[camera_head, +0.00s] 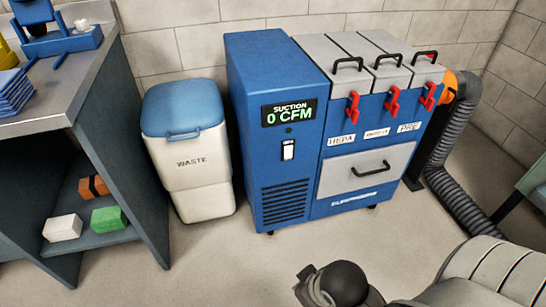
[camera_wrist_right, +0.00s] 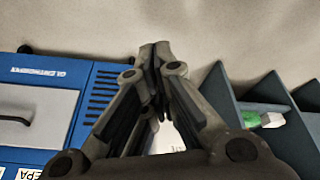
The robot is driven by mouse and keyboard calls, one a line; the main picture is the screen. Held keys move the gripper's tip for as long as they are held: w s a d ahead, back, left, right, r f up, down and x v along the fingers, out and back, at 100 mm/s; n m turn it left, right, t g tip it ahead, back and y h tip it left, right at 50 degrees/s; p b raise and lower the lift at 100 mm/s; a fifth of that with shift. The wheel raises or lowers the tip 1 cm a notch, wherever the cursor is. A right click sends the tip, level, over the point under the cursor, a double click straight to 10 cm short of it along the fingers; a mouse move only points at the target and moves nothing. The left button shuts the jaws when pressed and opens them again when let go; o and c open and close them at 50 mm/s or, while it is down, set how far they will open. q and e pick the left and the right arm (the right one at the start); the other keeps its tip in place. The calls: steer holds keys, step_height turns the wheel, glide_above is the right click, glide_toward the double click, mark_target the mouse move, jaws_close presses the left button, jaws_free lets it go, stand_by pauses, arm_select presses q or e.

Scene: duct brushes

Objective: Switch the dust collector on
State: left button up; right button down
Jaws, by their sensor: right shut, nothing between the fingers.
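The blue dust collector (camera_head: 265,80) stands against the wall in the middle of the head view. Its display (camera_head: 289,112) reads SUCTION 0 CFM. A small white switch (camera_head: 288,150) sits on its front below the display, with a dark green indicator (camera_head: 289,130) between them. In the right wrist view the dust collector's blue front (camera_wrist_right: 88,120) is at the left, and its switch is not visible there. My right gripper (camera_wrist_right: 155,50) is shut and empty. My right arm enters the head view at the bottom right, in front of the dust collector and apart from it. My left gripper is not in view.
A white waste bin (camera_head: 190,150) with a blue lid stands left of the dust collector. A workbench (camera_head: 70,85) with a lower shelf is at the far left. A grey hose (camera_head: 452,150) runs down the right side. The floor in front is clear.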

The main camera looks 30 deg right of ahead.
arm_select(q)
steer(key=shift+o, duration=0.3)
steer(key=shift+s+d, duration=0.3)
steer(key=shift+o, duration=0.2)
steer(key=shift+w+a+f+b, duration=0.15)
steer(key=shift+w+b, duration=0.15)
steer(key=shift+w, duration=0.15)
arm_select(e)
steer(key=w+d+r+n+t+h, duration=0.2)
steer(key=w+d+n+t, duration=0.4)
steer(key=w, duration=0.4)
steer(key=w+d+r+n+t+h, duration=0.2)
steer(key=w+d+n+t, duration=0.4)
steer(key=w, duration=0.5)
steer(key=shift+w+d+r+n+t, duration=0.15)
steer(key=shift+d+r+n+t, duration=0.2)
steer(key=shift+r+n, duration=0.3)
steer(key=shift+w+f, duration=0.1)
steer(key=shift+f, duration=0.05)
